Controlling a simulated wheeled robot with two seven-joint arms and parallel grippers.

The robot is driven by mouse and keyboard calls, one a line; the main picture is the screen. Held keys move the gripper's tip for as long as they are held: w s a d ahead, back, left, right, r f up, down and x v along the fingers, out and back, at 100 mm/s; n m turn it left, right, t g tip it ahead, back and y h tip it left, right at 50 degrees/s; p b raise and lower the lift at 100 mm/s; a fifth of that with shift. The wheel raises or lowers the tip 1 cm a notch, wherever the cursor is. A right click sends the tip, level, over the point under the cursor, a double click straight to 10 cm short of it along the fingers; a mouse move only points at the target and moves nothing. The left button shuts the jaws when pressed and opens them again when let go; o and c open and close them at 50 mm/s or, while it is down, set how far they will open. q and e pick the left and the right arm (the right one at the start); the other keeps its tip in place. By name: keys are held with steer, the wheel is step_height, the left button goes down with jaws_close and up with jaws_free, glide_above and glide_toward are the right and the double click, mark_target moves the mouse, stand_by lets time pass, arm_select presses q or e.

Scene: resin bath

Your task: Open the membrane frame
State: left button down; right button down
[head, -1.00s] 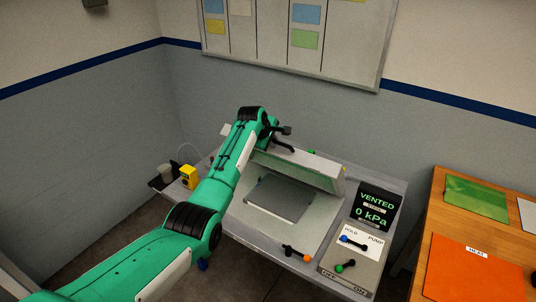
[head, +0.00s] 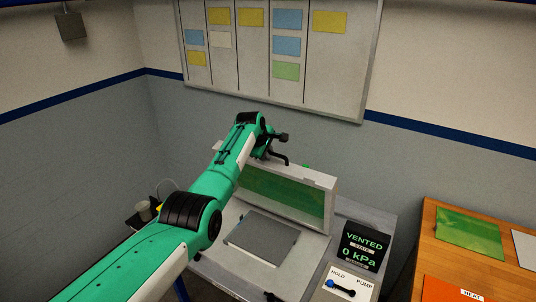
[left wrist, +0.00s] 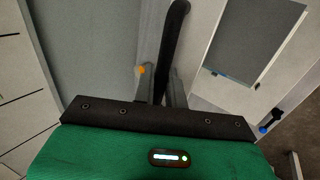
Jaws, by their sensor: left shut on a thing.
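The membrane frame (head: 329,205) is a pale frame with a green translucent membrane (head: 285,197). It stands raised, close to upright, at the back of the grey bench unit. My left gripper (head: 272,150) is at the frame's upper left, shut on a black curved handle (head: 283,158). In the left wrist view the handle (left wrist: 174,45) runs between the fingers of my left gripper (left wrist: 160,88). The grip itself is partly hidden by the arm in the head view. A flat grey plate (head: 262,238) lies on the open bed below the frame. My right gripper is not in view.
A display (head: 365,246) reading VENTED, 0 kPa stands right of the bed, with a HOLD/PUMP switch panel (head: 348,287) in front. A wooden table (head: 430,245) with green and orange sheets is at right. A wall board (head: 372,60) hangs behind.

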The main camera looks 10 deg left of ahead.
arm_select(q)
steer(key=shift+f, duration=0.1)
steer(key=c, duration=1.6)
jaws_free()
steer(key=shift+o, duration=0.2)
steer(key=shift+s, duration=0.1)
steer(key=shift+v, duration=0.8)
steer(key=b+v, duration=0.4)
steer(key=v, duration=0.8)
steer(key=shift+r, duration=0.2)
